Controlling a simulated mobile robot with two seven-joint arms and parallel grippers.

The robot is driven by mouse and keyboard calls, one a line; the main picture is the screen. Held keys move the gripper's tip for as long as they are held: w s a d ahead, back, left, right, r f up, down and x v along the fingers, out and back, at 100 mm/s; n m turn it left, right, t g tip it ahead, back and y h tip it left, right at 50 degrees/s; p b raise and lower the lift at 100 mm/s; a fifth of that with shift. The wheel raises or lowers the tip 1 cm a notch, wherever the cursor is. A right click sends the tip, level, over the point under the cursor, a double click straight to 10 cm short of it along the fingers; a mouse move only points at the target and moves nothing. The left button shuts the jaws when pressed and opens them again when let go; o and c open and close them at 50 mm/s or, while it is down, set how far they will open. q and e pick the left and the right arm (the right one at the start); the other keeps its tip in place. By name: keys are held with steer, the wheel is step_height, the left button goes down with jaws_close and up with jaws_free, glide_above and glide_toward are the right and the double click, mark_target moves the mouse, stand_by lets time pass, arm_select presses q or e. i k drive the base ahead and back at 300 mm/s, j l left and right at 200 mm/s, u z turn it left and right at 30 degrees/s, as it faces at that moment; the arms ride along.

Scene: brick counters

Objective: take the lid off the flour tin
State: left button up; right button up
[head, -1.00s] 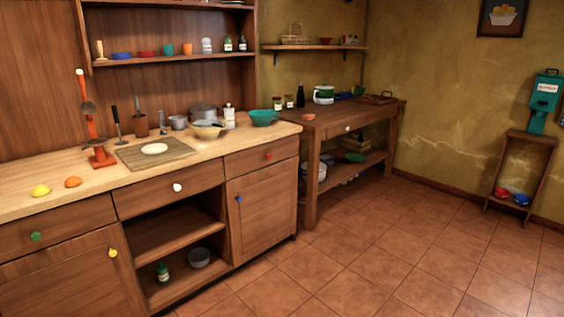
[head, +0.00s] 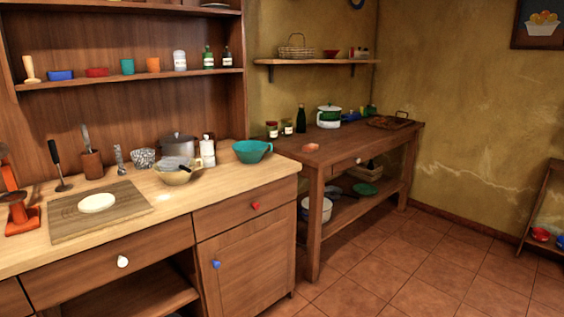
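No tin in the head view can be read as flour. A small white canister (head: 207,151) stands upright on the wooden counter (head: 150,219), beside a grey lidded pot (head: 177,146). Another white container (head: 180,61) stands on the wall shelf (head: 135,80) among cups and bottles. Labelled jars (head: 287,127) stand on the side table (head: 345,143), near a green and white pot (head: 328,117). Their labels are too small to read. Neither of my grippers shows.
A bowl (head: 172,176) and a teal bowl (head: 252,152) stand near the counter's right end. A board with a pale round piece of dough (head: 97,203) lies at left. An orange-red scale (head: 20,213) stands at the left edge. The tiled floor (head: 414,267) at right is clear.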

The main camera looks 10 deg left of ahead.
mark_target(204, 142)
steer(key=i+z, duration=0.2)
steer(key=i, duration=1.15)
steer(key=i+l+u, duration=0.15)
steer(key=i+u, duration=0.3)
steer(key=i+l+u, duration=0.45)
steer(key=j, duration=0.1)
